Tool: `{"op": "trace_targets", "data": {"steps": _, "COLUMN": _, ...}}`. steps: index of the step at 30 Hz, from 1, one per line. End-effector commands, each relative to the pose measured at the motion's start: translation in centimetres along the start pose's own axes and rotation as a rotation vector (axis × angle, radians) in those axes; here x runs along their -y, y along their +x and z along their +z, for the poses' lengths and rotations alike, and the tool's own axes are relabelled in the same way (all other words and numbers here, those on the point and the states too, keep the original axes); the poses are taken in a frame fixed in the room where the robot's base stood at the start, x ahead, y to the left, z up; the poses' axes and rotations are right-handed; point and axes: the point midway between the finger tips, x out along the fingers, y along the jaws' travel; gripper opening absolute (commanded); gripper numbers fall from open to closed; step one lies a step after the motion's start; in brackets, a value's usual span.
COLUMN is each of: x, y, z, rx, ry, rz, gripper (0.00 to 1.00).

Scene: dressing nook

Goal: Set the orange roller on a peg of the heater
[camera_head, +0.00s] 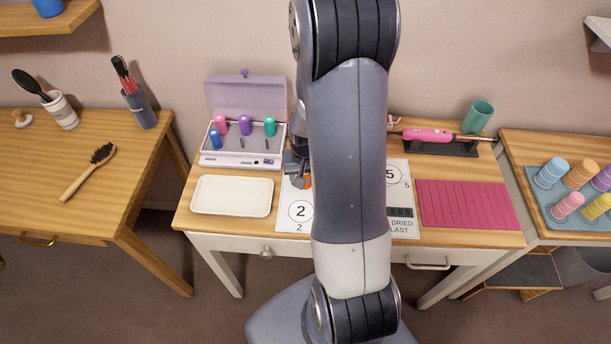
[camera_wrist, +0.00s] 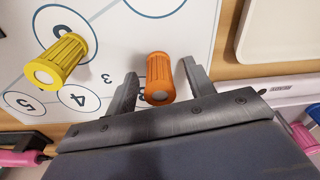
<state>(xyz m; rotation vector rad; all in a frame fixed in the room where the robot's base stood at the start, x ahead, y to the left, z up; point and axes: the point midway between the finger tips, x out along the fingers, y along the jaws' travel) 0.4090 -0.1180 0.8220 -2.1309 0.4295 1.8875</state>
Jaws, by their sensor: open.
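The orange roller (camera_wrist: 159,72) stands on the white numbered sheet (camera_wrist: 120,45), between the two open fingers of my gripper (camera_wrist: 161,88) in the wrist view. No closed hold on it shows. In the head view only a sliver of the roller (camera_head: 307,182) shows beside my gripper (camera_head: 297,180), and my arm covers the rest. The heater (camera_head: 229,159) is a pale box with a raised lilac lid, left of my arm. Pink, purple, teal and blue rollers are on it. Two bare dark pegs (camera_head: 241,143) show in its front row.
A yellow roller (camera_wrist: 65,57) stands on the sheet near the orange one. An empty cream tray (camera_head: 232,210) lies in front of the heater. A pink mat (camera_head: 466,219) and a pink styling iron (camera_head: 428,135) are to the right. A rack of rollers (camera_head: 543,196) is at far right.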

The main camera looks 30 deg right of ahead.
Motion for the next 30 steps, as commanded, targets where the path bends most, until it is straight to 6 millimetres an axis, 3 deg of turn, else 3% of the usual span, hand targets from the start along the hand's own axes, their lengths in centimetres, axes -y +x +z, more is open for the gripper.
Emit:
{"op": "trace_targets", "data": {"steps": 4, "x": 0.00, "y": -0.02, "z": -0.01, "rx": 0.000, "ry": 0.000, "rz": 0.000, "gripper": 0.51}}
{"op": "trace_targets", "data": {"steps": 21, "x": 0.01, "y": -0.05, "z": 0.01, "rx": 0.000, "ry": 0.000, "rz": 0.000, "gripper": 0.04}}
{"op": "trace_targets", "data": {"steps": 30, "x": 0.01, "y": -0.36, "z": -0.06, "rx": -0.001, "ry": 0.000, "rz": 0.000, "gripper": 0.03}}
